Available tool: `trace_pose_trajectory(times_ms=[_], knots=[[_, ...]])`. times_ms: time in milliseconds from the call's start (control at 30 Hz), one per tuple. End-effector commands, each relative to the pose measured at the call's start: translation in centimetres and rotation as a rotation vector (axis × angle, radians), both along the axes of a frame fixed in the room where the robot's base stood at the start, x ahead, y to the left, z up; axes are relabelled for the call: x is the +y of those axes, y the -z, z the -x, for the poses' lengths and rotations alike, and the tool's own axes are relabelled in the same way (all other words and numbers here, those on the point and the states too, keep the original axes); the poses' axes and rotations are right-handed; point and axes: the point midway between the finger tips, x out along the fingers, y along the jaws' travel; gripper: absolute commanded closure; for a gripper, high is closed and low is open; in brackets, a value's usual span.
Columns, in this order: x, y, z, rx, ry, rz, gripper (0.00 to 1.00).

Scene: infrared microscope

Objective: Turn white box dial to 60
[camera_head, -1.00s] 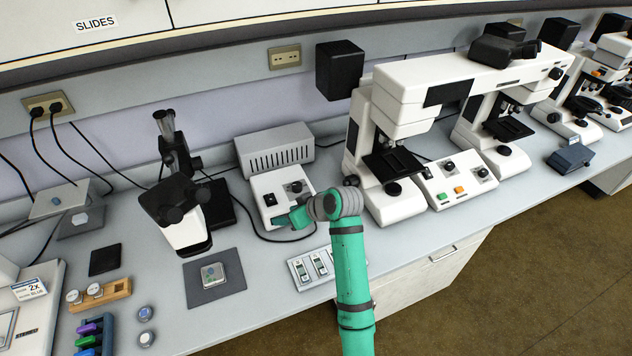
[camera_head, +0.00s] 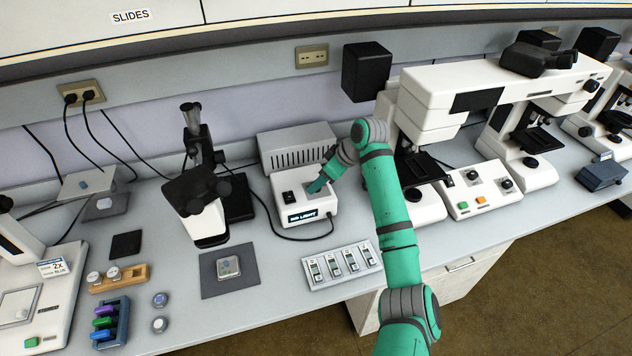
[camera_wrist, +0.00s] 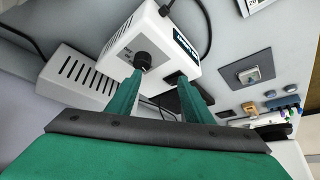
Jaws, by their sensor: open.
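The dial shows close to the left fingertip. I cannot tell whether they touch.
A grey vented unit (camera_head: 297,147) stands right behind the box. A black-and-white microscope (camera_head: 205,207) is to its left and a large white microscope (camera_head: 432,100) to its right. A slide tray (camera_head: 340,264) lies in front, and a cable runs around the box.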

Motion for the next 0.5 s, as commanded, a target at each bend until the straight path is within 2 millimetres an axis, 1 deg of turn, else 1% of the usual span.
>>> trace_pose_trajectory(times_ms=[33, 100, 267, 400, 500], knots=[[-0.9, -1.2, -0.8, 0.008, -0.017, 0.033, 0.53], [-1.9, -2.3, -1.5, 0.02, -0.035, 0.068, 0.53], [-3.5, -4.1, -2.4, 0.041, -0.063, 0.119, 0.53], [-4.1, -4.6, -2.6, 0.049, -0.07, 0.135, 0.53], [-4.0, -4.1, -2.8, 0.051, -0.071, 0.138, 0.53]])
